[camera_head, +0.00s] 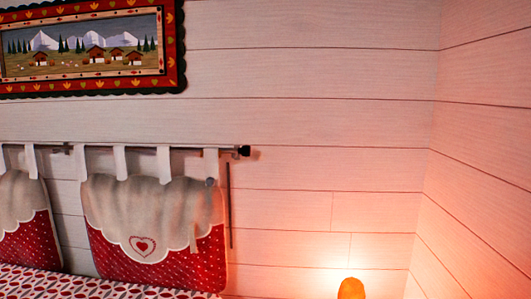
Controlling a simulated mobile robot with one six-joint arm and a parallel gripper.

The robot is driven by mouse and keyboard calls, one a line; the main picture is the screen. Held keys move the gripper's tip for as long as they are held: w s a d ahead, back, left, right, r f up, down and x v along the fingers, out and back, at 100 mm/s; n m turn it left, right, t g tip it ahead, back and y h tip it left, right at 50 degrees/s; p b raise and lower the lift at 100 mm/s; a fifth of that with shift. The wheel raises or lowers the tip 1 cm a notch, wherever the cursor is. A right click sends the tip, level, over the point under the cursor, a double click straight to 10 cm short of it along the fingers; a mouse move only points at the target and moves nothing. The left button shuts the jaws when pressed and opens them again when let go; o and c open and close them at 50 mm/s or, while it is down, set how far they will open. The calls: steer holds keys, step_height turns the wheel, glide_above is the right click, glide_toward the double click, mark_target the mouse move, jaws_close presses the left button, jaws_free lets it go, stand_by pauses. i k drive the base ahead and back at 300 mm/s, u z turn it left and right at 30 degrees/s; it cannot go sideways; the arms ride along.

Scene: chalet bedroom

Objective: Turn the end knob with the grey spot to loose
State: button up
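A dark end knob (244,151) sits at the right end of a thin horizontal rod (140,148) on the white plank wall. The knob is small in this view, and I cannot make out a grey spot on it or tell which way it is turned. Two hanging cushions with grey tops and red dotted bottoms hang from the rod by white fabric loops; the nearer-middle cushion (150,240) bears a heart. My gripper is not in view.
A thin dark stick (229,205) hangs below the rod's right end. A framed mountain picture (90,45) is above. A glowing orange lamp (351,289) stands at the bottom right. A red-and-white patterned bedcover (60,286) lies at lower left. The wall right of the knob is clear.

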mark_target(244, 150)
steer(key=z, duration=0.1)
steer(key=k, duration=0.95)
steer(key=u, duration=0.45)
steer(key=i, duration=1.65)
steer(key=z, duration=0.8)
